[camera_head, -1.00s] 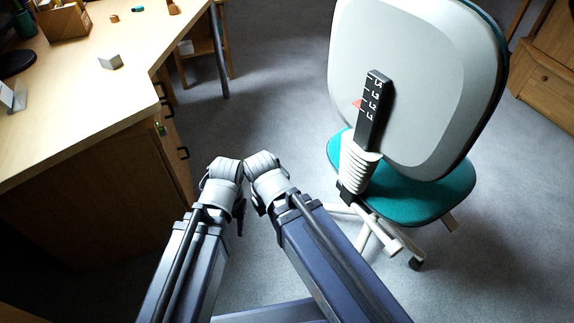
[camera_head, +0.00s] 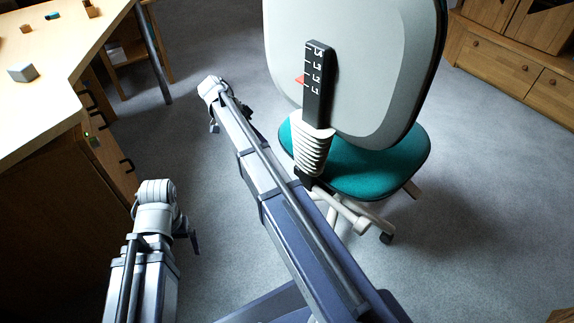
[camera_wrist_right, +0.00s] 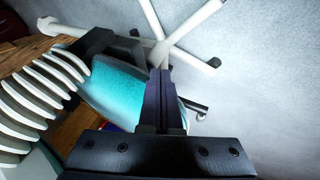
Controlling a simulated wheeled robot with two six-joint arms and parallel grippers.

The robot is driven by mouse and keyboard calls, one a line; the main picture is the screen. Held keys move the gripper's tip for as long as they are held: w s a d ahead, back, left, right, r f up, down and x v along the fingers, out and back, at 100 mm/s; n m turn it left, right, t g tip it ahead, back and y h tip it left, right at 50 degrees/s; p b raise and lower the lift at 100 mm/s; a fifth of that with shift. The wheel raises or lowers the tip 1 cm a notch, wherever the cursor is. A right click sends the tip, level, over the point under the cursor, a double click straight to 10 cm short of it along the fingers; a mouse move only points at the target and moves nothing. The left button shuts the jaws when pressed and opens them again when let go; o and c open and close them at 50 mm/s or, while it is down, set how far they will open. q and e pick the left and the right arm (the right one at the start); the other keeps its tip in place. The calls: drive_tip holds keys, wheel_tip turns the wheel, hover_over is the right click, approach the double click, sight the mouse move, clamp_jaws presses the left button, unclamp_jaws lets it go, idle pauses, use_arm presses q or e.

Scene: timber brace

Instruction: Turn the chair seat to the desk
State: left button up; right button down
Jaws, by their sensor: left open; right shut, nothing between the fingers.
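The office chair has a pale grey backrest (camera_head: 385,75) with its rear side toward me and a teal seat (camera_head: 375,165) beyond it. A black height scale and white bellows (camera_head: 312,150) run down its back. The wooden desk (camera_head: 60,50) is at the left, apart from the chair. My left gripper (camera_head: 193,240) is open and empty at lower left, pointing down, with its fingers small in view. My right arm reaches forward just left of the chair. In the right wrist view my right gripper (camera_wrist_right: 160,95) is shut and empty, its fingers overlapping the teal seat (camera_wrist_right: 120,90); contact is unclear.
The chair's pale base legs (camera_head: 350,210) spread over the grey carpet. A wooden cabinet (camera_head: 510,70) stands at the back right. A small grey block (camera_head: 22,72) lies on the desk. Open floor lies between desk and chair and to the right.

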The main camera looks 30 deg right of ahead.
drive_tip(key=shift+d, duration=0.2)
drive_tip(key=s+d+f+b, duration=0.5)
drive_tip(key=s+f+b, duration=0.2)
drive_tip(key=f+b, duration=0.1)
drive_tip(key=shift+s+d, duration=0.2)
drive_tip(key=shift+d, duration=0.15)
idle(0.3)
